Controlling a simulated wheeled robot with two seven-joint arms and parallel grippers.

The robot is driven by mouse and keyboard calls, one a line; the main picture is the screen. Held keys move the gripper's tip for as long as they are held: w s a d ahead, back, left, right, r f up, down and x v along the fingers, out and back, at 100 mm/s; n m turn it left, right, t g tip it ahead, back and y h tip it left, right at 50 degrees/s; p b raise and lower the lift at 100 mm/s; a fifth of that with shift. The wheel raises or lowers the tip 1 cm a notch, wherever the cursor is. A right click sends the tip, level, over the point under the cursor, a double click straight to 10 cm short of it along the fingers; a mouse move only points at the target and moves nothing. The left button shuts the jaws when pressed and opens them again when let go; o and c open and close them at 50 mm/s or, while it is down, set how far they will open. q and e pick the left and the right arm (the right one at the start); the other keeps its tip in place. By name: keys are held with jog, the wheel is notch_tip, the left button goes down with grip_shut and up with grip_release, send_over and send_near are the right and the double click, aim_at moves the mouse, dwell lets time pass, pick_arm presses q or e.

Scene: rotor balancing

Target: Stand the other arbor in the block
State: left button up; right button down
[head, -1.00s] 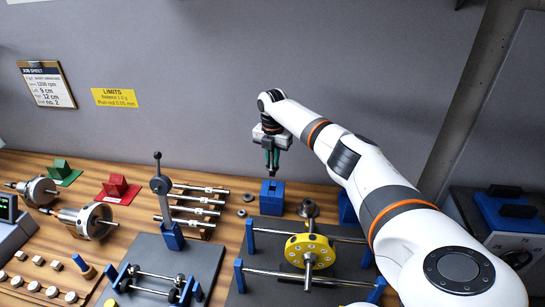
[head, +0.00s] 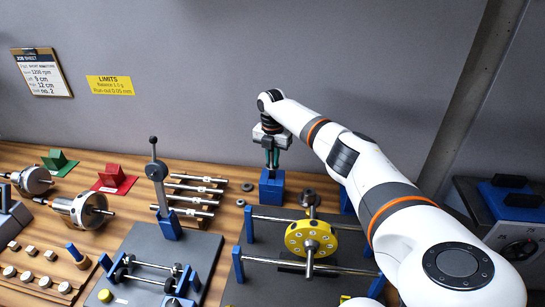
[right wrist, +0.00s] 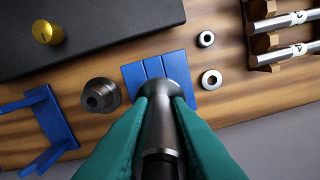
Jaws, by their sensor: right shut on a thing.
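My right gripper (head: 272,164) is directly over the blue block (head: 271,190) at the back of the bench. In the right wrist view its green fingers (right wrist: 165,112) are shut on a grey metal arbor (right wrist: 162,128), which points down at the block (right wrist: 132,74). The arbor's far end overlaps the block in that view. I cannot tell how far it is into the block. A grey stepped metal piece (head: 310,198) with a hole in its top stands beside the block; it also shows in the right wrist view (right wrist: 101,95). My left gripper is out of view.
A yellow rotor (head: 306,238) lies across rails on a dark plate in front of the block. Two small rings (right wrist: 211,79) lie near the block. A rack of labelled rods (head: 196,189) and a lever stand (head: 158,176) are to the left.

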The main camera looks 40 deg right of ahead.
aim_at(272, 165)
jog(key=shift+f+b, duration=1.25)
jog(key=shift+f, duration=0.65)
dwell(0.4)
jog(key=c, duration=1.3)
grip_release()
notch_tip(272, 165, up, 11)
jog(key=b, duration=0.3)
jog(key=shift+r, duration=0.55)
jog(key=shift+a, duration=0.1)
